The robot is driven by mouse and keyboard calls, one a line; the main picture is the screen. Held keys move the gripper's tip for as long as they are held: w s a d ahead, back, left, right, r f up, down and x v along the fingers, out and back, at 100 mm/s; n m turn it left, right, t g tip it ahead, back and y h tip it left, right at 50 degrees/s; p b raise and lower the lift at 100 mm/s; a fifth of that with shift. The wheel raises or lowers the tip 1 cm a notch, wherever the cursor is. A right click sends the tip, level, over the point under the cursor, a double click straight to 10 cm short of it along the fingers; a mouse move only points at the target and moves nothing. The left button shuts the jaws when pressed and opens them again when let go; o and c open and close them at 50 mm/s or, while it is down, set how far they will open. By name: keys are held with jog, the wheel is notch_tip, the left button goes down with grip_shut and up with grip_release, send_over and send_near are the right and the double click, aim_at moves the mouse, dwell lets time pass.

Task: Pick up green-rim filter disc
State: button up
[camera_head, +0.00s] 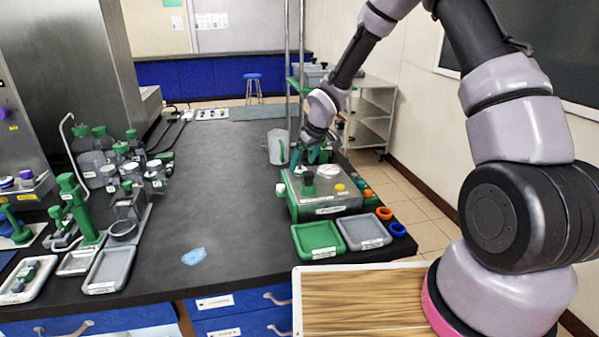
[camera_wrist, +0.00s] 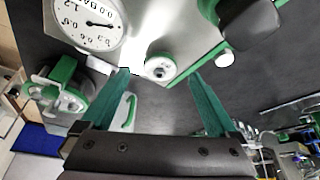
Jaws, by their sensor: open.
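A small round white disc with a grey centre and a green rim (camera_wrist: 160,67) sits at the edge of a pale device top in the wrist view. It looks like the green-rim filter disc. In the head view it is too small to make out for certain. My gripper (camera_head: 309,158) is over the back edge of the green-and-grey device (camera_head: 328,211). In the wrist view my gripper (camera_wrist: 158,76) is open, its two teal fingers spread on either side of the disc's near side. Nothing is held, and whether a finger touches the disc cannot be told.
A dial gauge (camera_wrist: 88,22) and a dark knob (camera_wrist: 250,25) are close by on the device. A clear jug (camera_head: 274,147) stands behind-left. Green (camera_head: 317,240) and grey (camera_head: 364,231) trays lie in front. The middle of the black bench (camera_head: 215,190) is mostly free.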

aim_at(302, 170)
jog(key=shift+x, duration=1.15)
jog(key=c, duration=1.4)
jog(key=shift+o, duration=0.2)
jog(key=shift+r, duration=0.1)
notch_tip(302, 170, up, 13)
